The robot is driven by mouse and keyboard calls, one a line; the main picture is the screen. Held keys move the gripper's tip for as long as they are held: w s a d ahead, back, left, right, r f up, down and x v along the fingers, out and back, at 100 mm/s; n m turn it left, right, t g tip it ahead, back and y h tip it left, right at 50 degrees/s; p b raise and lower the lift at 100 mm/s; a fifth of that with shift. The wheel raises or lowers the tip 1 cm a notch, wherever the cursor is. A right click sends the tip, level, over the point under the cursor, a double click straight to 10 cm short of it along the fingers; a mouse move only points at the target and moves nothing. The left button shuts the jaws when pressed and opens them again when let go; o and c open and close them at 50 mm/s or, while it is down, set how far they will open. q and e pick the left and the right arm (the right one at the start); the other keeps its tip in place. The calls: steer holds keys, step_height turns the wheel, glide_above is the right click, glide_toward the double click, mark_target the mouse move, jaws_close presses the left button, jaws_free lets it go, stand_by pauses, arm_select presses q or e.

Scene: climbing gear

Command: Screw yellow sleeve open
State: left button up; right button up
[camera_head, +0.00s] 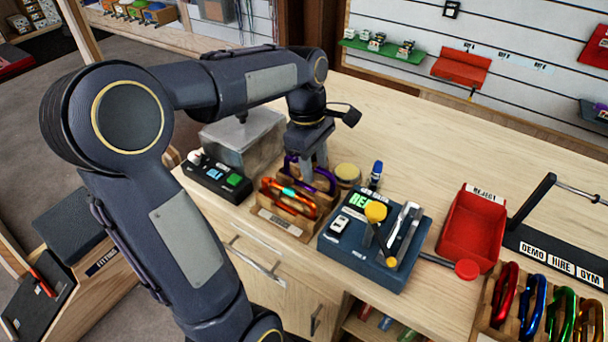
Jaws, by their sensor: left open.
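A wooden rack (280,222) on the counter holds a purple carabiner (324,178) and an orange-red carabiner (290,203) with a teal sleeve. My left gripper (313,162) points down at the rack's back, beside the purple carabiner. It is open, and its fingers partly hide that carabiner. Right of the rack, a dark blue fixture (345,260) has a round yellow knob (376,212), a smaller yellow part (391,262) and upright silver metal pieces (405,225). I cannot tell which yellow part is a sleeve. My right gripper is not in view.
A black button box (212,180) and a grey block (243,142) stand left. A red reject bin (470,225), a black stand (545,245) and a rack of coloured carabiners (537,305) stand right. The counter behind the fixture is mostly clear.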

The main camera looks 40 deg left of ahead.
arm_select(q)
steer(key=shift+r, duration=0.1)
steer(key=shift+r+p, duration=1.35)
steer(key=shift+s, duration=0.7)
steer(key=shift+f, duration=0.1)
steer(key=shift+f, duration=0.1)
steer(key=shift+f+b, duration=1)
steer(key=shift+f, duration=0.3)
steer(key=shift+w+a+p, duration=0.1)
steer(key=shift+w+p, duration=0.4)
steer(key=shift+w, duration=0.25)
